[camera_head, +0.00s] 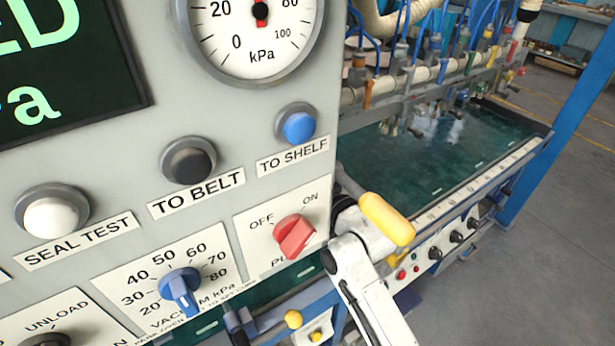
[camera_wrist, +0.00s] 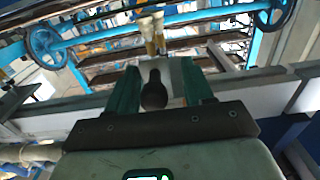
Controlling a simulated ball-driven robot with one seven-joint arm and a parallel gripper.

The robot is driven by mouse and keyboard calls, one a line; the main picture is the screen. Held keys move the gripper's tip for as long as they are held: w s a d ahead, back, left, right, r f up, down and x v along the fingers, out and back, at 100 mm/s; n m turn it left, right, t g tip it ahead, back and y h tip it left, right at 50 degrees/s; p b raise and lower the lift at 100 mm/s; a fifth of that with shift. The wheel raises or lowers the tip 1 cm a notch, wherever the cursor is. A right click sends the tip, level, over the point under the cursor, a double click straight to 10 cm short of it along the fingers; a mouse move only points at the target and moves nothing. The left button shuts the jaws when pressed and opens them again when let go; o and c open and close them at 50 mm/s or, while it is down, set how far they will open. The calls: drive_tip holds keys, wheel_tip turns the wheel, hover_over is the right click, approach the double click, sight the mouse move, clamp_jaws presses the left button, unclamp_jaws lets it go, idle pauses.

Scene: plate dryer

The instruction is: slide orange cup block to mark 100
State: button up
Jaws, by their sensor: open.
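My gripper (camera_wrist: 160,76) shows in the wrist view with its two green fingers apart. A dark round knob (camera_wrist: 154,92) in front of a pale block (camera_wrist: 157,68) appears between the fingers. I cannot tell whether the fingers touch either. The block's colour does not read as orange here. In the head view a small orange piece (camera_head: 368,93) sits on the pale pipe rail of the machine behind the panel. I cannot tell whether it is the cup block. A pale strip with marks (camera_head: 490,178) edges the green bed; its numbers are too small to read.
A grey control panel (camera_head: 120,180) with a gauge, buttons and a red switch (camera_head: 293,235) fills the left of the head view. The green bed (camera_head: 440,150) lies behind it. Open floor (camera_head: 530,260) lies at right.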

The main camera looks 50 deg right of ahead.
drive_tip(key=b+v, duration=0.1)
drive_tip(key=v, duration=0.9)
drive_tip(key=shift+s+a, duration=0.15)
drive_tip(key=shift+s, duration=0.05)
idle(0.3)
